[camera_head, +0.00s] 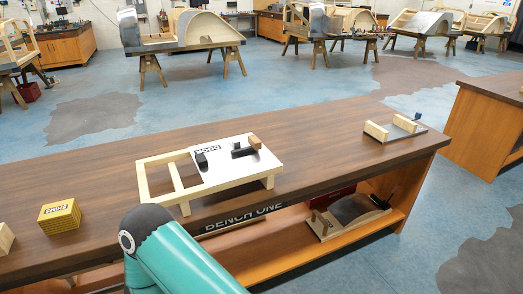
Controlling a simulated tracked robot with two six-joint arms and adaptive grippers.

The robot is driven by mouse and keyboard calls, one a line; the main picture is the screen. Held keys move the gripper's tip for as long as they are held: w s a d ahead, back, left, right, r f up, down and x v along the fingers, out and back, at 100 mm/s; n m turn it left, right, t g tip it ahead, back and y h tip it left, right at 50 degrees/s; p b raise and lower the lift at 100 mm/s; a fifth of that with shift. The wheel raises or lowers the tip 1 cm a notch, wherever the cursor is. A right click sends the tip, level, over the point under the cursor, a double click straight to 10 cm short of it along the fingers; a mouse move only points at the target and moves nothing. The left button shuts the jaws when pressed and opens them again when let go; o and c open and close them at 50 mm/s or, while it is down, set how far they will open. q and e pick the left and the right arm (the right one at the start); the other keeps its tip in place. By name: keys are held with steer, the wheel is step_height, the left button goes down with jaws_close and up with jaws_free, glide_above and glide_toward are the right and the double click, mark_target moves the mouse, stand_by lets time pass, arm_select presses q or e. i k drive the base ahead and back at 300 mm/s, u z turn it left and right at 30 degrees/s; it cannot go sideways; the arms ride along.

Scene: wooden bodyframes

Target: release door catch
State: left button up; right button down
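A pale wooden frame (142,182) with a white panel (234,171) lies on the brown bench. Dark lettering is on the panel near its back edge. A black catch-like piece (243,152) sits on the panel, with a small brown wooden block (254,142) at its back right end. A smaller black piece (201,160) sits on the panel to the left. I cannot tell whether the catch is engaged. A teal arm link of mine covers the bench's front edge at the bottom. Neither gripper is in view.
The bench top (315,135) is clear between the frame and a wooden block fixture (391,130) at right. A yellow lettered block (59,216) and a pale block (4,238) stand at left. The lower shelf (283,250) holds a dark curved part (352,209). Another bench (487,130) stands right.

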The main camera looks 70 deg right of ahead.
mark_target(236, 145)
steer(key=k, duration=0.75)
steer(key=z, duration=1)
steer(key=i, duration=1)
steer(key=z, duration=0.1)
